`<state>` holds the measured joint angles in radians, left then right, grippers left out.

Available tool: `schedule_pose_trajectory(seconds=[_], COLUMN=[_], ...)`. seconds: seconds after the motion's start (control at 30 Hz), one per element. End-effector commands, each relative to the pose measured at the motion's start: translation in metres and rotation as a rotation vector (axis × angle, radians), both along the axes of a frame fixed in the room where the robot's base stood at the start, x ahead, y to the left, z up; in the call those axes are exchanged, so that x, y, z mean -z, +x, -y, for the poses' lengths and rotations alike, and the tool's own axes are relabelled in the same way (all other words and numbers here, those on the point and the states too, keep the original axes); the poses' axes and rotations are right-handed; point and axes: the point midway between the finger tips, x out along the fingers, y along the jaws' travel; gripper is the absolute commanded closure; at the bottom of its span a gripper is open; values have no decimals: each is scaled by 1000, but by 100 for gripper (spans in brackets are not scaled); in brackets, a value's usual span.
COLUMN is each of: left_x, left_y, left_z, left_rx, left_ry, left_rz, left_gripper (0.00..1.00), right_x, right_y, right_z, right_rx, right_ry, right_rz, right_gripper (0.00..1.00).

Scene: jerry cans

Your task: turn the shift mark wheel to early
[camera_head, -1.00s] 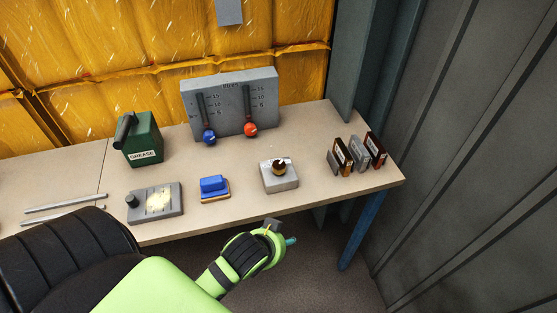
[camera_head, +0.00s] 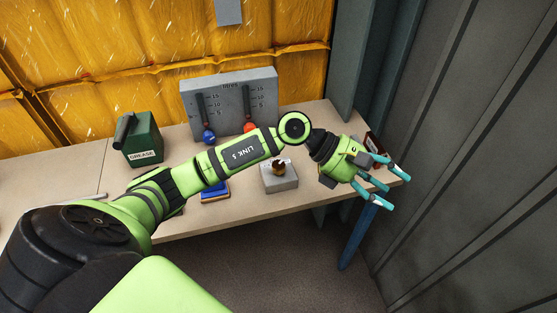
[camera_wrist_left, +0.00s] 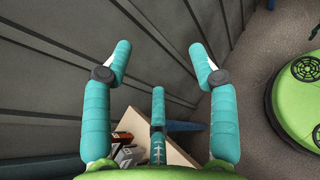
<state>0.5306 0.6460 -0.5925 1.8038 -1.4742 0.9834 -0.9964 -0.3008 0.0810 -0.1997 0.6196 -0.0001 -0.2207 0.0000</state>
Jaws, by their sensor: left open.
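A small grey block with a round brass-coloured wheel (camera_head: 279,167) on top sits near the table's front edge in the head view; I take it for the shift mark wheel. Its markings are too small to read. My left gripper (camera_head: 392,188) is open and empty, to the right of the wheel over the table's right end, its fingers pointing right, away from it. In the left wrist view the spread teal fingers (camera_wrist_left: 160,62) face the grey wall, and the wheel does not show. My right gripper is not in view.
My left arm crosses the table, hiding the plate at left and part of a blue stamp-like block (camera_head: 214,194). A green grease can (camera_head: 143,143) and a grey gauge board (camera_head: 262,98) with blue and red knobs stand behind. Upright cards (camera_wrist_left: 119,139) are by the table's right end.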

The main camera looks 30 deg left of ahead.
Motion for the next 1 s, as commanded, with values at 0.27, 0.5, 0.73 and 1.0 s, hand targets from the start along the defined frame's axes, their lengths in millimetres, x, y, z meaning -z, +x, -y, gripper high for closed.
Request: schedule_pose_trajectory(seconds=[0.27, 0.5, 0.73, 1.0], left_x=[51, 39, 66, 100], left_y=[18, 12, 10, 11], left_z=[-182, -260, -263, -262], left_rx=[280, 350, 356, 355], left_ry=[908, 1176, 1189, 1187], left_rz=[91, -1, -13, -8], left_gripper=[41, 41, 41, 41], right_x=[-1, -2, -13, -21], right_y=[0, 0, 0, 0], right_z=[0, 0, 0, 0], right_rx=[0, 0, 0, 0], right_ry=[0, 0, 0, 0], right_rz=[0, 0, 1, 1], right_gripper=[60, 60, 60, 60])
